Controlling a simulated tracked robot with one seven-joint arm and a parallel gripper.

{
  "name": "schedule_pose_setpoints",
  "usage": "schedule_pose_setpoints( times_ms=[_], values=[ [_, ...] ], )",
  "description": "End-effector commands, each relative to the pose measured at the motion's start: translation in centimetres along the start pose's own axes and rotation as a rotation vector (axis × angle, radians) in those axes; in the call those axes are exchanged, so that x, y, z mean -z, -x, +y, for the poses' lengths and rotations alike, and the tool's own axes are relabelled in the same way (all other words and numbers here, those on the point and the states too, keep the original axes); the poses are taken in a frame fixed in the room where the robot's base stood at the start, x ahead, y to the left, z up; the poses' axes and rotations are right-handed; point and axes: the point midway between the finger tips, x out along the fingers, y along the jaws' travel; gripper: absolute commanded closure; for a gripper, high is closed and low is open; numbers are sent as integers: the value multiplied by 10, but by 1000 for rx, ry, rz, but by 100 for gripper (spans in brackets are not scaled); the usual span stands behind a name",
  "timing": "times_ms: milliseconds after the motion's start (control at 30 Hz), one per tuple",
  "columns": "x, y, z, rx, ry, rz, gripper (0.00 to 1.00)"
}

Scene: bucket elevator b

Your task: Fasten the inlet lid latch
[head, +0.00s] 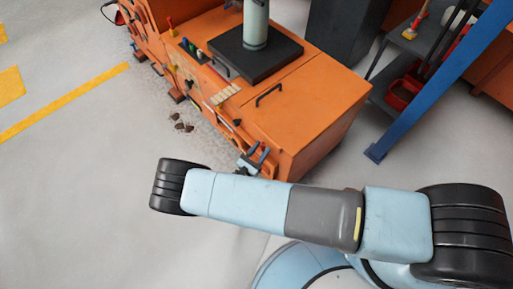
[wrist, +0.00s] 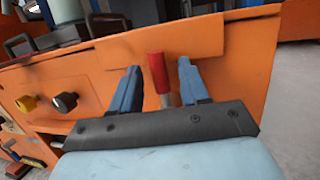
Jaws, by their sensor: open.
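A latch lever with a red grip (wrist: 157,72) and a pale metal shank stands upright in front of the orange machine face in the wrist view. My gripper (wrist: 159,65) is open, with one blue finger on each side of the lever. Gaps show between the grip and both fingers. The lever's lower end is hidden behind my gripper's dark palm. An orange plate (wrist: 190,38), perhaps the lid's front edge, lies behind the lever. In the head view my gripper (head: 253,158) is at the near side of the orange machine, below a lid panel (head: 303,97) with a black handle.
A yellow knob (wrist: 26,104) and a black knob (wrist: 65,102) sit left of my gripper on the machine face. A blue post (head: 432,85) and a shelf rack stand to the right. The floor at left is mostly clear, with some dark debris (head: 182,124).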

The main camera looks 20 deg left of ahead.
Motion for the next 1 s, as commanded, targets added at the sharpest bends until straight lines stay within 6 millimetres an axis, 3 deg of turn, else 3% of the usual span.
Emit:
schedule_pose_setpoints(
  times_ms=[167, 700, 1000],
  values=[
    [0, 13, 1, -2, -1, 1, 55],
    [2, 111, 1, -1, -1, 2, 55],
    [2, 134, 1, 0, 0, 1, 55]
  ],
)
